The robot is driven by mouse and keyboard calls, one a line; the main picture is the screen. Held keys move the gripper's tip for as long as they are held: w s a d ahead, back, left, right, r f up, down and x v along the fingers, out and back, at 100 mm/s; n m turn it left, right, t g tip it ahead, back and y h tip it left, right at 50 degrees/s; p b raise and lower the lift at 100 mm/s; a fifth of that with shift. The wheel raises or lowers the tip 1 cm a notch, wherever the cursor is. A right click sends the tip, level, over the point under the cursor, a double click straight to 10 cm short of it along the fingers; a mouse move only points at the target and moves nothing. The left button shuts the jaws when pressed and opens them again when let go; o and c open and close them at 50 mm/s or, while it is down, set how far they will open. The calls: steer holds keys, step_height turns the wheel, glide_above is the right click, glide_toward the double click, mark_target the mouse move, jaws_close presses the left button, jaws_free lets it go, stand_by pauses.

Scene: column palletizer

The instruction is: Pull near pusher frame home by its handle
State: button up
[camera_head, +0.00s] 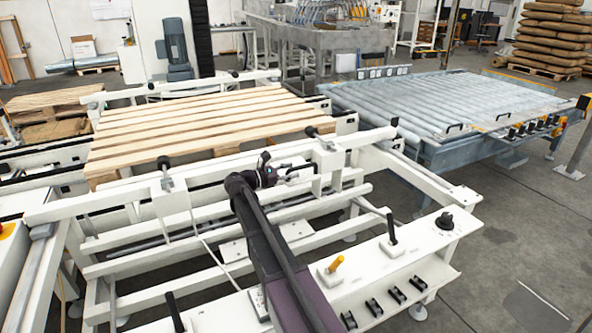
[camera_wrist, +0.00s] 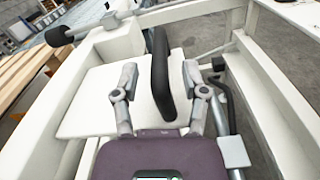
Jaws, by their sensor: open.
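The near pusher frame is a white beam (camera_head: 100,203) running across the near side of the wooden pallet, with black-tipped stops on it. Its black handle (camera_wrist: 160,75) stands out from a white plate (camera_wrist: 95,108) in the wrist view. My gripper (camera_head: 285,174) is in front of the frame, right of its middle. In the wrist view its two grey fingers are spread, one on either side of the handle, with gaps showing. The handle's lower end comes close to my palm. In the head view the handle is small and partly hidden by my gripper.
The slatted pallet (camera_head: 190,120) lies behind the beam. A roller conveyor (camera_head: 420,100) stands at the right. Frame bars surround my gripper; open floor lies at the right.

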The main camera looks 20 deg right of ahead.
steer(key=shift+d, duration=1.1)
jaws_close()
